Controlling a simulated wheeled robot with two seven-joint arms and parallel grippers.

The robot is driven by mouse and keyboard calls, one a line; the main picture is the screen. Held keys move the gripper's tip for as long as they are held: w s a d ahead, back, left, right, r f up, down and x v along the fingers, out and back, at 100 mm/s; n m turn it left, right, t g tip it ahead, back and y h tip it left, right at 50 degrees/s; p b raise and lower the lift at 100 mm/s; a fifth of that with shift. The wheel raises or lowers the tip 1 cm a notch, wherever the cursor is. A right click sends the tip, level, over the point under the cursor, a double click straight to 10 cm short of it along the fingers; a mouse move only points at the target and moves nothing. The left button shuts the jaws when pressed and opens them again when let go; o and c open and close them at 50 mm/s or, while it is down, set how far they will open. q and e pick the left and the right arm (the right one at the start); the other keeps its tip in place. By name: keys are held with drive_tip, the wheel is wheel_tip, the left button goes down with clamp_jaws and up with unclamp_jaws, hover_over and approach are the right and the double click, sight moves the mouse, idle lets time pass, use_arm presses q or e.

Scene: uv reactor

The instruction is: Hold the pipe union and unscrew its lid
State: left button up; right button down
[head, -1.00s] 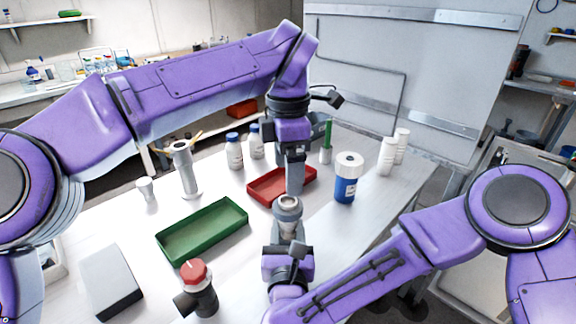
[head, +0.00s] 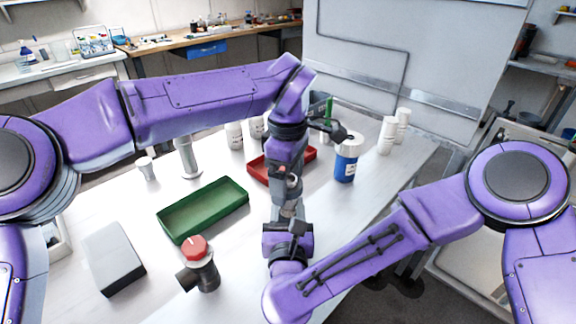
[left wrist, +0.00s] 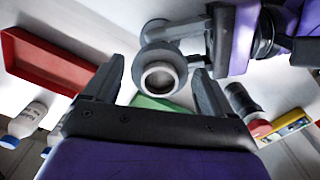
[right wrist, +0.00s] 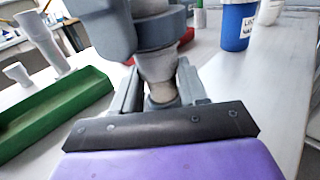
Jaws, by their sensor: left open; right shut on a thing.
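The pipe union is a grey fitting with a wide, ring-shaped lid at its top, held upright above the table. Its lower body (right wrist: 160,68) is between the fingers of my right gripper (right wrist: 162,88), which is shut on it. The lid (right wrist: 158,30) shows above those fingers. In the left wrist view the lid, seen from above as a round ring (left wrist: 160,76), lies between the spread fingers of my left gripper (left wrist: 158,68). The left gripper is open, pointing down with a finger on each side. In the head view the left gripper partly hides the union (head: 291,210).
A green tray (head: 203,210) lies to the left, a red tray (head: 310,158) behind. A blue bottle (head: 345,165) and white bottles (head: 386,136) stand to the right. A dark fitting with a red cap (head: 196,248) and a grey box (head: 113,258) are at front left.

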use_arm(q)
drive_tip(key=c, duration=1.1)
drive_tip(key=n, duration=0.7)
drive_tip(key=shift+n, duration=0.3)
drive_tip(key=n, duration=0.5)
drive_tip(key=shift+n, duration=0.4)
drive_tip(key=n, duration=0.9)
drive_tip(key=shift+r, duration=0.1)
drive_tip(key=n, duration=0.7)
